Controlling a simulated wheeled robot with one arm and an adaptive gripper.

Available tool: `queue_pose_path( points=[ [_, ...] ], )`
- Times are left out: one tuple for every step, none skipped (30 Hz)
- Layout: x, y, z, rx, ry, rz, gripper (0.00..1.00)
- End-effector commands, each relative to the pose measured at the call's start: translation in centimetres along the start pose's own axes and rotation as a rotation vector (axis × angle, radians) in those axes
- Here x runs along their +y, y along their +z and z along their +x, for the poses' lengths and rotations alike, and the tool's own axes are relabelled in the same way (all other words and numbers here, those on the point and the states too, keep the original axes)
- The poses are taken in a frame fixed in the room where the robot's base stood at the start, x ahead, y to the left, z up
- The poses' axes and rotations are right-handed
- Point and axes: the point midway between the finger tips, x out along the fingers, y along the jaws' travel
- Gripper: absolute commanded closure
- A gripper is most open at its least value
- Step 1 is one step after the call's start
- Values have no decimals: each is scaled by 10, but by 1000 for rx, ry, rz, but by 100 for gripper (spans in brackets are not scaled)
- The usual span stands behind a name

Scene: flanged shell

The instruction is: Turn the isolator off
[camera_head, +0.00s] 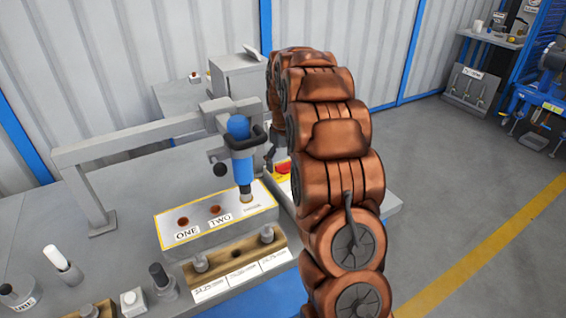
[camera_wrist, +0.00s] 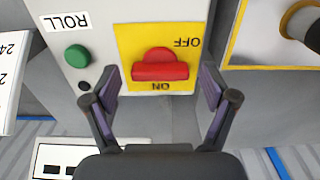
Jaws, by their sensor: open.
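The isolator is a red rotary knob (camera_wrist: 160,66) on a yellow plate (camera_wrist: 126,45), fixed to a grey box. In the wrist view the plate's lettering is upside down, with OFF at upper right and ON just below the knob. The knob's thick grip bar lies crosswise in the picture; which mark it points to is not clear. My gripper (camera_wrist: 162,88) is open and empty, with one finger to each side of the knob's lower edge and apart from it. In the head view the red knob (camera_head: 283,168) shows only partly beside my arm.
A green button (camera_wrist: 76,56) under a ROLL label is left of the plate. In the head view a blue tool (camera_head: 239,150) hangs from a grey gantry over a panel (camera_head: 190,243) marked ONE and TWO, close left of my arm. Several pegs stand at the bench front.

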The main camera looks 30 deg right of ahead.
Motion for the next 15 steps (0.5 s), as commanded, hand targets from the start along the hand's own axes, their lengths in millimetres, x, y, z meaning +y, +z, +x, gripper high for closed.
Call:
queue_pose_path(
  points=[
    [0,0,0,0,0,0,15],
    [0,0,0,0,0,0,15],
    [0,0,0,-1,0,0,15],
    [0,0,0,-1,0,1,15],
    [0,0,0,-1,0,1,15],
    [0,0,0,-1,0,1,15],
    [0,0,0,-1,0,1,15],
    [0,0,-1,-1,0,1,15],
    [0,0,-3,-1,0,1,15],
    [0,0,-5,0,0,1,15],
    [0,0,-7,0,0,1,15],
    [0,0,-12,1,0,1,15],
    [0,-1,-16,2,1,0,15],
    [0,-1,-20,3,1,1,15],
    [0,-1,-27,3,1,1,15]
  ],
)
